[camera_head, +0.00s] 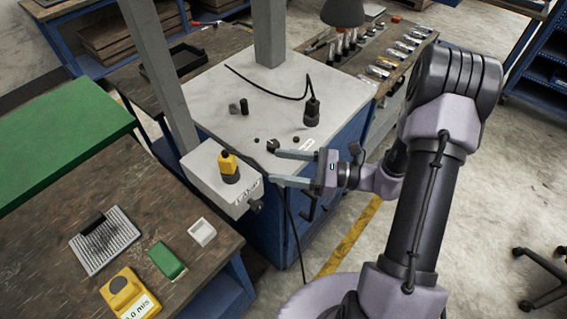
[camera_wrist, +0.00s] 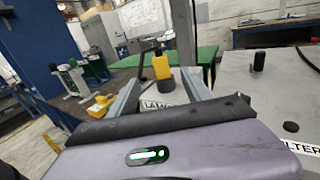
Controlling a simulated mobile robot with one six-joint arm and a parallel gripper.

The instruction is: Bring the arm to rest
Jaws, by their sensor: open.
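My arm reaches in from the right in the head view, with its upper part raised and the wrist turned toward the left. My gripper (camera_head: 280,168) is open and empty, its two grey fingers apart in front of the grey bench top. In the wrist view the fingers of my gripper (camera_wrist: 163,90) point toward a yellow and black knob (camera_wrist: 161,68) on a pale box. In the head view that knob (camera_head: 229,165) stands on the grey box (camera_head: 207,178), left of the fingertips and apart from them.
A grey-topped blue cabinet (camera_head: 205,98) with a black plug and cable (camera_head: 311,112) is close behind the gripper. A wooden bench (camera_head: 60,215) at left holds a yellow device (camera_head: 128,293) and a green block (camera_head: 166,260). Open floor (camera_head: 510,200) lies at right.

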